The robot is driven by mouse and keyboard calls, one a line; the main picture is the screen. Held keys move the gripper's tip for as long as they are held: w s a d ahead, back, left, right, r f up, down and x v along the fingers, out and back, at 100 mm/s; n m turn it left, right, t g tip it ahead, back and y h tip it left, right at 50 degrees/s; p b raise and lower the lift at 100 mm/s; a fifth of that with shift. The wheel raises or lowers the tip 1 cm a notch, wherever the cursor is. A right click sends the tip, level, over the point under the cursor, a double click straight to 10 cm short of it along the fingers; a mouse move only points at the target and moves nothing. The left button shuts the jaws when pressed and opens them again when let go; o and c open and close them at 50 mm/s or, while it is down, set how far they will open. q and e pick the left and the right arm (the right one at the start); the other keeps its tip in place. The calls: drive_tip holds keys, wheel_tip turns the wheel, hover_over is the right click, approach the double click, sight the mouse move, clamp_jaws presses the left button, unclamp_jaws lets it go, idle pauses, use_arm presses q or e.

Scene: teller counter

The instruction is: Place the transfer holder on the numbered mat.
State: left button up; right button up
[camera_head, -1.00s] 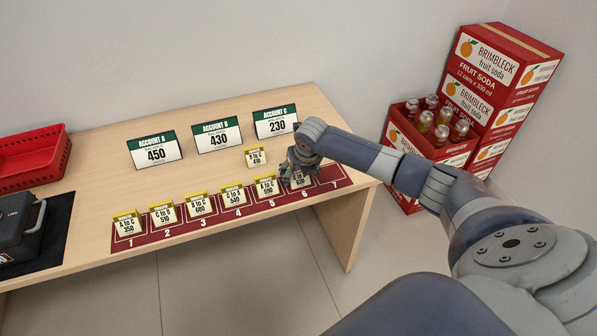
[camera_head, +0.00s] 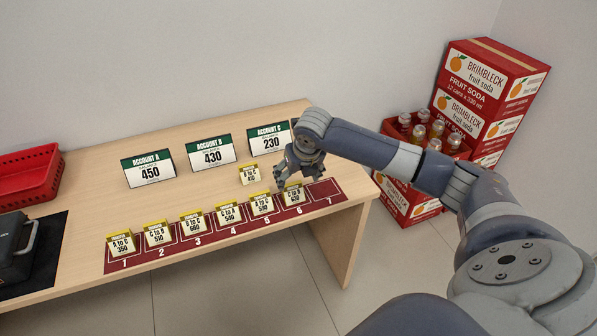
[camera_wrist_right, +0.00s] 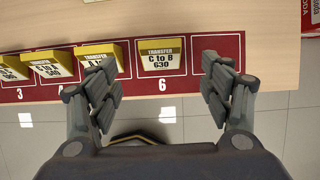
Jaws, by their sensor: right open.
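The numbered mat (camera_head: 185,244) is a dark red strip along the table's front edge, marked 1 to 7. Yellow-topped transfer holders stand upright on spaces 1 to 6; space 7 (camera_head: 325,190) is bare. The holder on 6 (camera_head: 294,197) reads "C to B 630" in the right wrist view (camera_wrist_right: 162,60). Another transfer holder, reading 410 (camera_head: 249,175), stands on bare wood behind the mat. My right gripper (camera_head: 285,181) is open and empty, just above and behind the holder on 6. In the right wrist view its fingers (camera_wrist_right: 160,88) are wide apart, with that holder beyond them.
Three account signs, A (camera_head: 149,168), B (camera_head: 212,152) and C (camera_head: 268,139), stand behind the holders. A red basket (camera_head: 30,178) and a black case (camera_head: 14,248) are at the left. Soda cartons (camera_head: 486,95) stand on the floor at the right.

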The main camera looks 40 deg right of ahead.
drive_tip(key=shift+v, duration=1.15)
